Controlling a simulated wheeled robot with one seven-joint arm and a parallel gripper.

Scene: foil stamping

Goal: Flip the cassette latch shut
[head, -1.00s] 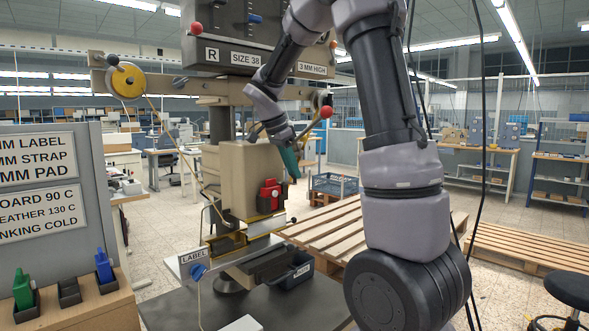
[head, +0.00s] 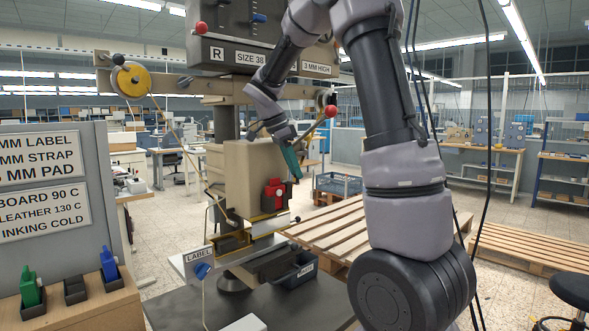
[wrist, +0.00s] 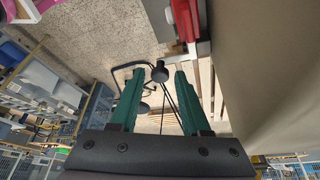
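The press head is a beige block (head: 245,170) with a red part (head: 274,188) on its front. A short rod ending in a dark ball knob (head: 297,220) sticks out at its lower right; I take this for the cassette latch. In the wrist view a dark ball knob (wrist: 160,72) on a rod shows beyond the fingertips, with the red part (wrist: 184,20) above it. My gripper (head: 292,162) is beside the upper right of the press head, its green fingers pointing down. In the wrist view my gripper (wrist: 160,88) is open, with nothing between its fingers.
The beige housing (wrist: 275,75) stands close on the right in the wrist view. A wooden pallet (head: 345,235) lies to the right of the press. A dark bin (head: 295,272) and a LABEL sign (head: 199,255) stand low by the press.

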